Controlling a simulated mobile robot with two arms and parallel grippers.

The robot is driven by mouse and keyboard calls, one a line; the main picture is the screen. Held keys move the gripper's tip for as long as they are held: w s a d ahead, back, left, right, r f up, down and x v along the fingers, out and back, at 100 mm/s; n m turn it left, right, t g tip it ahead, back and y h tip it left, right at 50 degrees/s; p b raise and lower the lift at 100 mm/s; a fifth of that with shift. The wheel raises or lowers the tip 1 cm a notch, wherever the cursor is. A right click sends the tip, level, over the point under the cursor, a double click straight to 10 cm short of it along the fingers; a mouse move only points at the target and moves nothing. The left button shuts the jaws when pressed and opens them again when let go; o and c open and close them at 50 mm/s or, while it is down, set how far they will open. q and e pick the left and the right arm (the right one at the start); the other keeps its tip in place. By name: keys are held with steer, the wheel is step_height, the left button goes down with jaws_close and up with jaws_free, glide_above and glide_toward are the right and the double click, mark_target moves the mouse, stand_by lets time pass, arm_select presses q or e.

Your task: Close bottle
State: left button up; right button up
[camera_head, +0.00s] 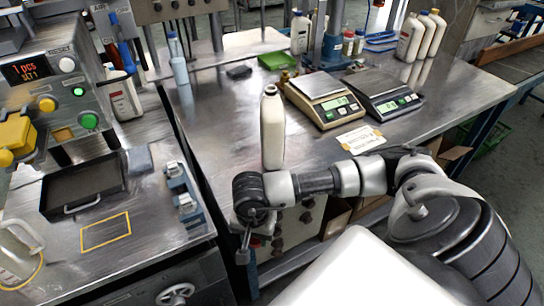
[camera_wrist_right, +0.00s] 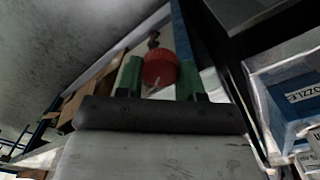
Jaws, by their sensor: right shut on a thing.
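A white bottle (camera_head: 272,135) stands upright on the steel table near its front edge in the head view; its narrow neck at the top shows no red cap. My right gripper (camera_head: 244,250) points down in front of the table edge, below and to the left of the bottle and apart from it. In the right wrist view its green fingers (camera_wrist_right: 174,88) are shut on a red cap (camera_wrist_right: 159,68). The cap is too small to make out in the head view. My left gripper is not in view.
Two scales (camera_head: 322,98) stand right of the bottle, with a paper label (camera_head: 360,139) in front of them. More white bottles (camera_head: 410,38) stand at the back right. A machine bench (camera_head: 150,215) with a black tray (camera_head: 85,187) is at left.

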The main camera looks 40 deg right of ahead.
steer(key=s+a+f+n, duration=0.3)
steer(key=a+n, duration=0.2)
steer(key=n, duration=0.6)
steer(key=shift+s+f, duration=0.25)
